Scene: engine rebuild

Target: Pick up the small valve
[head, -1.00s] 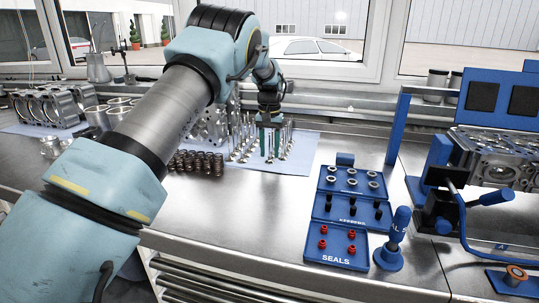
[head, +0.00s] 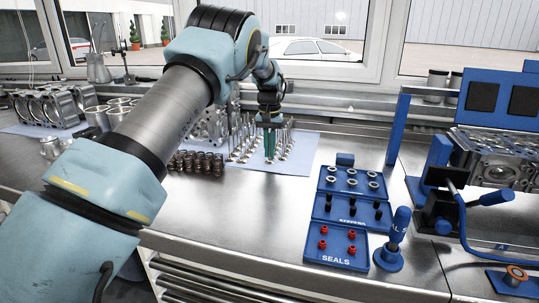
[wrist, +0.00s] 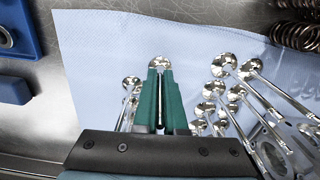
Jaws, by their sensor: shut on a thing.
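Several shiny metal valves (head: 245,143) stand on a light blue mat (head: 300,152) on the bench. My gripper (head: 269,143) is among them at the right end of the group, pointing down. In the wrist view the green fingers (wrist: 159,100) are shut around the stem of one valve (wrist: 160,63), whose round head shows just beyond the fingertips. Most of its stem is hidden between the fingers. More valves stand to the right (wrist: 224,62) and a few close to the left (wrist: 131,84). I cannot tell whether the held valve is off the mat.
Dark coil springs (head: 197,162) stand left of the valves. An engine head (head: 497,160) sits at the far right. Bare bench lies in front of the mat.

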